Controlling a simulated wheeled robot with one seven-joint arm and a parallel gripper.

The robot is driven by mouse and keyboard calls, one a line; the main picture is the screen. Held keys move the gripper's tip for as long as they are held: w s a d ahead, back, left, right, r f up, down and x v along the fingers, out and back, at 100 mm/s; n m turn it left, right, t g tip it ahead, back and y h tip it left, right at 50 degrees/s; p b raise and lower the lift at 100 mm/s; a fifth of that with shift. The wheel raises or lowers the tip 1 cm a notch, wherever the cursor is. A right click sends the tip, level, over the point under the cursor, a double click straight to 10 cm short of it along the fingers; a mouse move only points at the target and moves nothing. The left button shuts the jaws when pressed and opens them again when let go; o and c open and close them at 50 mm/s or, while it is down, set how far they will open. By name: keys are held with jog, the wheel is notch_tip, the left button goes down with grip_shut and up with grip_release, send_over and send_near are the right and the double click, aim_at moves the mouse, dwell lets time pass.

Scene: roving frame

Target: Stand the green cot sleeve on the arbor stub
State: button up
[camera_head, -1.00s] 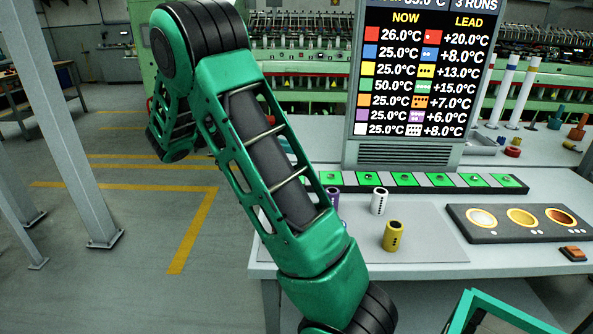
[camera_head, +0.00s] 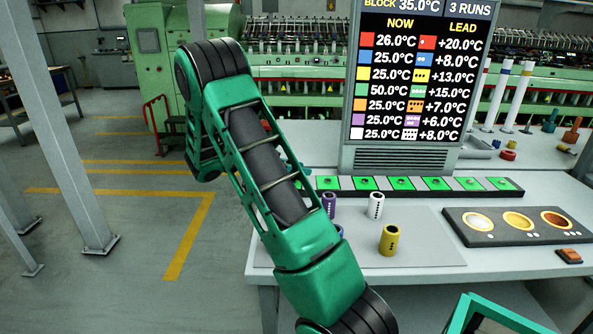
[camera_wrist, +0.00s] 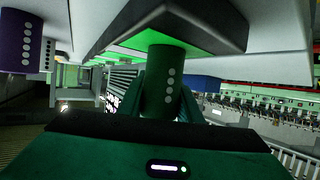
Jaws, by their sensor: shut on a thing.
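The green cot sleeve (camera_wrist: 163,85) with a row of white dots shows in the middle of the wrist view. My gripper (camera_wrist: 165,95) has its green fingers on either side of it and is shut on it. The bench appears at the top of this view, and one sleeve end is close to a dark strip with a green pad (camera_wrist: 128,43). I cannot tell whether they touch. In the head view my arm hides the gripper and the green sleeve. The long strip (camera_head: 465,184) has several green pads with small knobs; I cannot tell which thing is the arbor stub.
Purple (camera_head: 329,205), white (camera_head: 376,206) and yellow (camera_head: 389,240) sleeves stand on the grey mat (camera_head: 436,250). A display (camera_head: 405,80) rises behind the strip. A dark panel with three round wells (camera_head: 490,235) lies right. Tall white posts (camera_head: 516,97) stand at the back right.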

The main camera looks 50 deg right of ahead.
jog(key=shift+f, duration=0.2)
jog(key=shift+a+f, duration=0.1)
jog(key=shift+f, duration=0.2)
jog(key=shift+s+f, duration=0.1)
jog(key=shift+f, duration=0.15)
grip_shut()
jog(key=o, duration=0.8)
grip_release()
jog(key=o, duration=0.3)
jog(key=shift+f, duration=0.1)
jog(key=shift+r, duration=0.75)
jog(key=v, duration=1.2)
jog(key=shift+r, duration=0.2)
